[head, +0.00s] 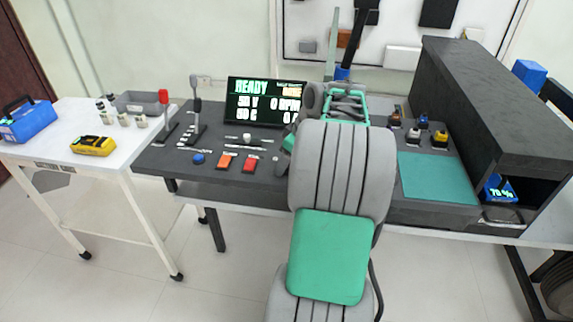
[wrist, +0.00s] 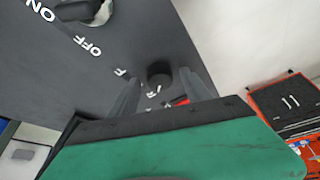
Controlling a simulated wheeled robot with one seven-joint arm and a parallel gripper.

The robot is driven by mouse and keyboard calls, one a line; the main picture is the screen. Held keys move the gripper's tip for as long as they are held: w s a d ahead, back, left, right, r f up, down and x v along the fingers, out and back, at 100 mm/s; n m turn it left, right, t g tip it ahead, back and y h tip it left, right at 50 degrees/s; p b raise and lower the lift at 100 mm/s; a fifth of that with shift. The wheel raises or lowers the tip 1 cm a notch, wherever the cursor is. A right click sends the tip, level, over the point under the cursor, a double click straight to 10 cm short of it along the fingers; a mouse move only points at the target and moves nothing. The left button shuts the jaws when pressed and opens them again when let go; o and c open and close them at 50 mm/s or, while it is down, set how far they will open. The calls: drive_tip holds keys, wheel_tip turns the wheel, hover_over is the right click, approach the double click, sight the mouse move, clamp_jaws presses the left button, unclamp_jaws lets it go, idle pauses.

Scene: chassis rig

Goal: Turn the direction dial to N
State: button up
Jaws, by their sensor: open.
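In the wrist view the direction dial (wrist: 159,72) is a small dark round knob on the dark panel. White letters that look like F (wrist: 120,72) and R (wrist: 152,93) stand beside it; I cannot make out an N. My gripper (wrist: 161,80) is open, its two dark fingers pointing at the panel, one on each side of the knob in the picture. I cannot tell whether they touch it, or which way the dial points. A bit of red shows near the right finger. In the head view my arm hides the dial.
An ON/OFF rotary switch (wrist: 98,10) is at the wrist view's upper left. In the head view, the console (head: 180,155) carries levers, blue, orange and red (head: 250,164) buttons, and a lit READY display (head: 266,102). A dark raised housing (head: 490,90) stands at right.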

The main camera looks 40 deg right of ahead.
drive_tip(key=shift+c, duration=0.4)
clamp_jaws()
drive_tip(key=shift+a, duration=0.15)
